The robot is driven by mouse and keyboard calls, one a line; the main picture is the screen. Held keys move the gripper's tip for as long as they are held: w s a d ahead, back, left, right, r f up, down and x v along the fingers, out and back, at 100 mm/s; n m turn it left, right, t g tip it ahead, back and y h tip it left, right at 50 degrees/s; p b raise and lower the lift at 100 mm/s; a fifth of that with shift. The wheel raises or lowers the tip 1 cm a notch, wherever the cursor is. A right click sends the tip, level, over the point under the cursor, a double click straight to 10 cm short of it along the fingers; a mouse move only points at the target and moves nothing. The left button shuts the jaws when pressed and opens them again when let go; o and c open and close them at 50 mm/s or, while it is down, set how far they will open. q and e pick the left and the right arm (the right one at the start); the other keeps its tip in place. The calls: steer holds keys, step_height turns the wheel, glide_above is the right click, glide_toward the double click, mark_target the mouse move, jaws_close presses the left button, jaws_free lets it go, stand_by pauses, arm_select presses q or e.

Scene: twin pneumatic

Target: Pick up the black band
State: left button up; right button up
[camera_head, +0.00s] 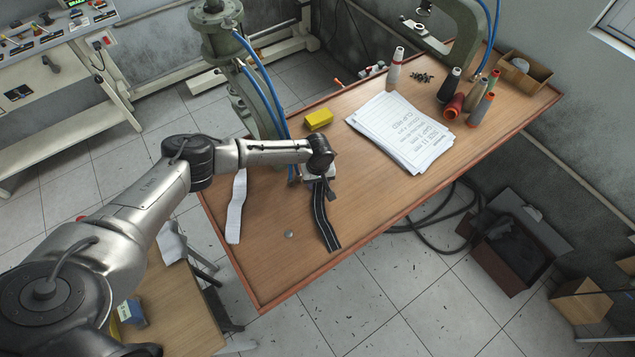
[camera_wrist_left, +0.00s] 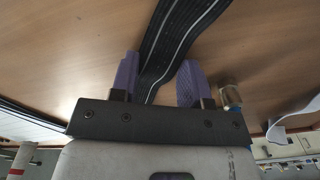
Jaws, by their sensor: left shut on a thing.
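The black band (camera_head: 324,222) has thin white lines along it and lies on the wooden worktable (camera_head: 265,268), its free end reaching toward the table's front edge. My left gripper (camera_head: 322,180) is at the band's far end, mostly hidden under my wrist. In the left wrist view the band (camera_wrist_left: 178,38) runs between the purple finger pads of my left gripper (camera_wrist_left: 160,80), which is shut on it. Whether the held end is lifted off the table is hard to tell. My right gripper is not in view.
A white band (camera_head: 236,207) lies left of the black one. A yellow block (camera_head: 319,119), a paper stack (camera_head: 400,132) and thread cones (camera_head: 450,86) stand farther back. A green machine post with blue hoses (camera_head: 255,95) rises behind my arm. The front right tabletop is clear.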

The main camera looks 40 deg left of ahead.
arm_select(q)
steer(key=shift+c, duration=1.3)
